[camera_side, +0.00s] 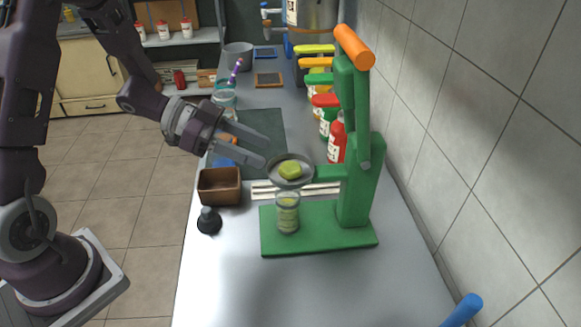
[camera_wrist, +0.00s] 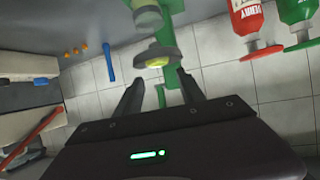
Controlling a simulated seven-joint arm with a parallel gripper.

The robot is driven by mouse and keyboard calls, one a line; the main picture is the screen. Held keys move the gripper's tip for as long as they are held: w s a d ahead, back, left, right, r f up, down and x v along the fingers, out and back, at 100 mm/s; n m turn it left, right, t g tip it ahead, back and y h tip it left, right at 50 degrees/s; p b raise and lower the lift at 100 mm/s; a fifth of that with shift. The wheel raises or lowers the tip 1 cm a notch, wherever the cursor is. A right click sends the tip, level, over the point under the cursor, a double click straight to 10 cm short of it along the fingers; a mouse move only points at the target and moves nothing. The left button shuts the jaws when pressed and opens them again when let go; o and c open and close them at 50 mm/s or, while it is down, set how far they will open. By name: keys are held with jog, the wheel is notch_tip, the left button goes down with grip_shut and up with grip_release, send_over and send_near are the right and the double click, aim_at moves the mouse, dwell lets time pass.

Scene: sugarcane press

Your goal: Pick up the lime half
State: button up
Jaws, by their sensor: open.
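The lime half (camera_side: 290,170) is green and sits in the round grey cup (camera_side: 305,183) of the green press (camera_side: 358,190). In the wrist view the lime half (camera_wrist: 157,62) shows as a yellow-green patch in the cup, ahead of the fingers. My gripper (camera_side: 265,153) is open and empty, just left of and slightly above the cup, with its fingers pointing toward it. In the wrist view the two fingertips (camera_wrist: 161,82) stand apart, one on either side of the line to the lime. I see no contact with it. A glass (camera_side: 287,214) stands beneath the cup on the press base.
The press has a raised handle with an orange grip (camera_side: 354,46). Red, green and yellow bottles (camera_side: 337,138) stand behind it by the tiled wall. A brown box (camera_side: 219,186) and a dark knobbed object (camera_side: 209,221) sit left.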

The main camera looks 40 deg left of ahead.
aim_at(287, 162)
jog(key=x, duration=0.6)
jog(key=shift+d+f, duration=0.2)
jog(key=shift+d, duration=0.1)
jog(key=c, duration=1)
jog(key=shift+r, duration=0.15)
